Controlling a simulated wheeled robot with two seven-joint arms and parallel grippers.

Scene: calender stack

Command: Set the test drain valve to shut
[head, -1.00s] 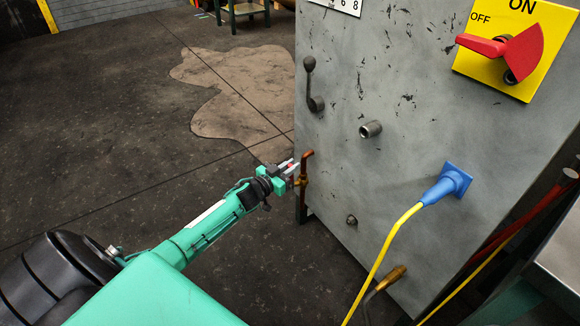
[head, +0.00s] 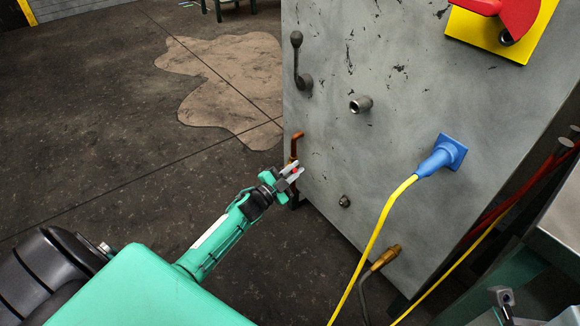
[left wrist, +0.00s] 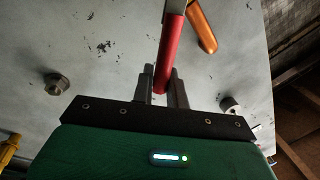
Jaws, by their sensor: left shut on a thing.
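The test drain valve is low at the left edge of the grey cabinet face. Its bent copper pipe (head: 296,142) shows just above my left gripper (head: 292,172). A red lever (left wrist: 168,65) sits between the fingers in the left wrist view, and the gripper is shut on it. The copper pipe (left wrist: 201,28) is right of the lever in the wrist view. The joint of lever and valve is mostly hidden.
On the cabinet (head: 400,100) are a dark lever (head: 299,65), a metal stub (head: 361,104), a blue plug (head: 442,157) with a yellow cable (head: 372,245), a brass fitting (head: 386,258) and a red switch on a yellow plate (head: 480,30). Open floor lies left.

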